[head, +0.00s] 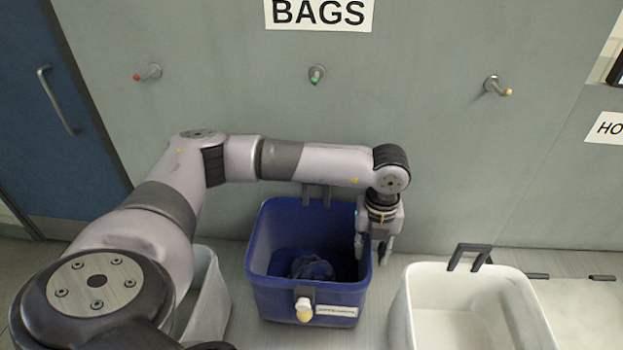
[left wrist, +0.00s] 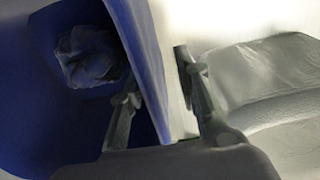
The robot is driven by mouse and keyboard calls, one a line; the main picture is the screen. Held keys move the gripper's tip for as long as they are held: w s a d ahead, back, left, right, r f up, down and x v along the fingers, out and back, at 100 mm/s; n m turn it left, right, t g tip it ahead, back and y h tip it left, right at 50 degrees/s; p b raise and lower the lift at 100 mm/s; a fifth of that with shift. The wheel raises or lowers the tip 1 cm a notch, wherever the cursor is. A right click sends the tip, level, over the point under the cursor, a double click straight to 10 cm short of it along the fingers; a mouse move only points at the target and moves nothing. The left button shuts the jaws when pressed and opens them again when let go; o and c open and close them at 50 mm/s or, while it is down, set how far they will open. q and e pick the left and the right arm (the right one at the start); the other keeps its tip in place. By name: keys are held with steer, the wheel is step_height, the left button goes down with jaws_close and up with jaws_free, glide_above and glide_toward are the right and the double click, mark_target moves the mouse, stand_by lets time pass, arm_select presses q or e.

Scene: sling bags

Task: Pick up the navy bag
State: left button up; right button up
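The navy bag (head: 312,267) is a crumpled dark blue bundle low inside the blue bin (head: 258,240). It also shows in the left wrist view (left wrist: 88,57) at the upper left. My left gripper (head: 372,250) points down at the bin's right wall. In the left wrist view the gripper (left wrist: 156,75) is open, with one finger on the inner side of the bin wall (left wrist: 150,60) and the other on its outer side. The fingers are apart from the bag, and no bag is between them. My right gripper is out of view.
A white bin (head: 410,318) stands to the right, and a pale bin (head: 212,295) stands to the left, partly behind my arm. Three pegs, red-tipped (head: 147,72), green-tipped (head: 317,74) and yellow-tipped (head: 498,87), stick out from the wall panel above and are empty.

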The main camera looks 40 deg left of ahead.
mark_target(365, 261)
arm_select(q)
steer(key=f, duration=0.1)
steer(key=f+p, duration=0.2)
steer(key=shift+s+a+f, duration=0.2)
steer(key=shift+a+f, duration=0.05)
steer(key=shift+a, duration=0.05)
steer(key=shift+f, duration=0.55)
steer(key=shift+c, duration=0.6)
steer(key=c, duration=0.5)
jaws_close()
steer(key=shift+r, duration=0.1)
